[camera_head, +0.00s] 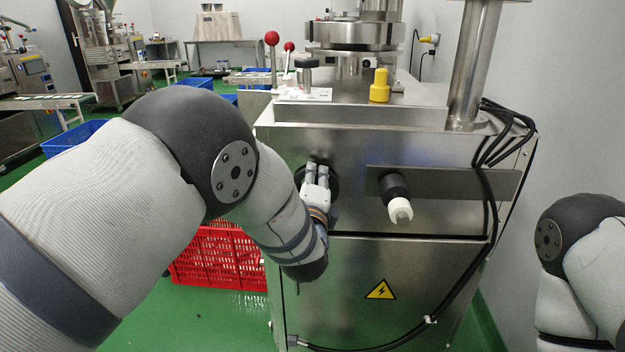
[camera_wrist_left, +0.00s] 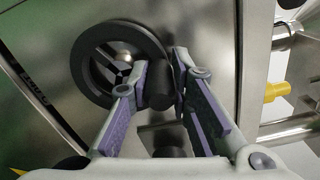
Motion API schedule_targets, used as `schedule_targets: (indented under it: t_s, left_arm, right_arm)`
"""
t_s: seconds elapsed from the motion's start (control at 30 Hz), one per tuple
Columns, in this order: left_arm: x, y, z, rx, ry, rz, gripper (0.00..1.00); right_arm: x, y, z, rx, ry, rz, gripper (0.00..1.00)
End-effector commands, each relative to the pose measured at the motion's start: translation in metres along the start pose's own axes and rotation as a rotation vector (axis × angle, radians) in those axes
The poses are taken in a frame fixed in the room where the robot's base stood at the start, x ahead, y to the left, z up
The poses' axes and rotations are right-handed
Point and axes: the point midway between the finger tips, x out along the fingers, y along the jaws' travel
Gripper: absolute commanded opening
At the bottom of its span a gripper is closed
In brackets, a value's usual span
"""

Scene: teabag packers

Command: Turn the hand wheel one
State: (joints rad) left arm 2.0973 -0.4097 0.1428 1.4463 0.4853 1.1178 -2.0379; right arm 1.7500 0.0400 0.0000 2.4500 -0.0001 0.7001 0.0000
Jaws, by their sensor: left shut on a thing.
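The hand wheel is a dark round wheel on the front steel panel of the machine. In the left wrist view the hand wheel (camera_wrist_left: 80,76) shows its thick rim, spokes and a metal hub. In the head view the hand wheel (camera_head: 334,183) is mostly hidden behind my left gripper (camera_head: 317,172). In the left wrist view my left gripper (camera_wrist_left: 161,76) has its fingers on either side of a dark grip at the wheel's rim and is shut on it. My right gripper is not in view.
A black handle with a white end (camera_head: 398,207) sticks out right of the wheel. A yellow knob (camera_head: 379,86) and a red-ball lever (camera_head: 272,40) stand on top. Black cables (camera_head: 488,200) hang at the right. A red crate (camera_head: 218,256) sits on the floor left of the machine.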

Motion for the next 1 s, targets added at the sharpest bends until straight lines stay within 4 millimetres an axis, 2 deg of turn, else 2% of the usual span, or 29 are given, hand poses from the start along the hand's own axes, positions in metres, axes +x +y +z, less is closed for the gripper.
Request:
schedule_targets:
  t_s: [0.43, 0.47, 0.53, 1.0]
  left_arm:
    - [0.0002, -0.0033, -0.0011, 0.008, 0.002, -0.007, 0.00]
    - [0.0002, -0.0033, -0.0011, 0.007, 0.002, -0.007, 0.23]
    - [0.0002, -0.0031, -0.0011, 0.007, 0.002, -0.006, 0.39]
    - [0.0000, -0.0006, -0.0001, -0.004, 0.001, -0.001, 0.40]
  right_arm:
    - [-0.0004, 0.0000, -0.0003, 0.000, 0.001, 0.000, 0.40]
    - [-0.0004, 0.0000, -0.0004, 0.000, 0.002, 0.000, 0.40]
    - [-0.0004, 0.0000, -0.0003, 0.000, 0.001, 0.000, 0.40]
    - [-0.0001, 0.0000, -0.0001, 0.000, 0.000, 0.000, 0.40]
